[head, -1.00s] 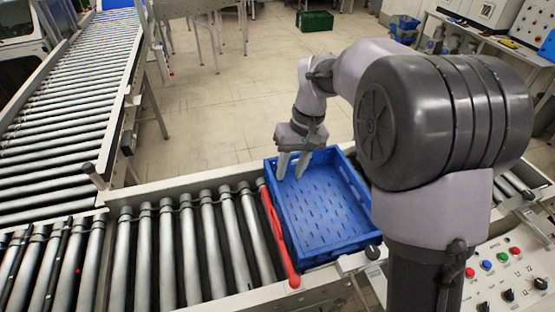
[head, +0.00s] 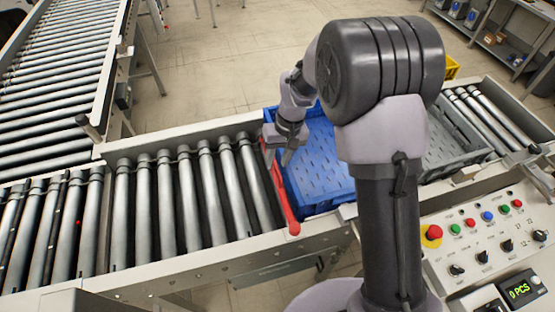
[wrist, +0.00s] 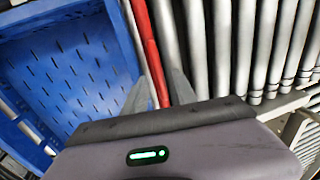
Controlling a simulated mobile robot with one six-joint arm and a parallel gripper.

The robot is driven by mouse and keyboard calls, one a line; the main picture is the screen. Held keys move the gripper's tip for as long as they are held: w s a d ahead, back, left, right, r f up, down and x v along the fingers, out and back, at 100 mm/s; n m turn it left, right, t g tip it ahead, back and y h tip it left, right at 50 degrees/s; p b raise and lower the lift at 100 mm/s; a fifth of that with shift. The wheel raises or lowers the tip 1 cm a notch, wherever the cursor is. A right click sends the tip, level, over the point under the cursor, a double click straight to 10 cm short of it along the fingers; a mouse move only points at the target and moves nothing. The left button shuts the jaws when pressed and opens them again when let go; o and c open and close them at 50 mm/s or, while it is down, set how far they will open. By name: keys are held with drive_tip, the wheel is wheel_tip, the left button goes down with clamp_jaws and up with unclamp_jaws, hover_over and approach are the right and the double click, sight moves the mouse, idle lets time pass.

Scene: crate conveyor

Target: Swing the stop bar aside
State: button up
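The stop bar is a long red bar (head: 285,198) lying across the conveyor at the left edge of the blue crate (head: 335,204). My gripper (head: 287,158) is at the far part of the bar and hides some of it in the head view. In the wrist view, the red bar (wrist: 145,45) runs between my two fingers (wrist: 160,82), one on each side. The fingers are spread, with a gap visible beside the bar. The blue crate (wrist: 112,30) lies on the left in the wrist view and looks empty.
Bare rollers (head: 180,200) lie left of the bar. A grey crate (head: 480,152) sits on the conveyor right of the blue one, partly behind my arm. A control panel (head: 490,235) with buttons and a "0 PCS" display (head: 519,290) stands at the right front.

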drive_tip(key=shift+c, duration=0.2)
clamp_jaws()
idle(1.1)
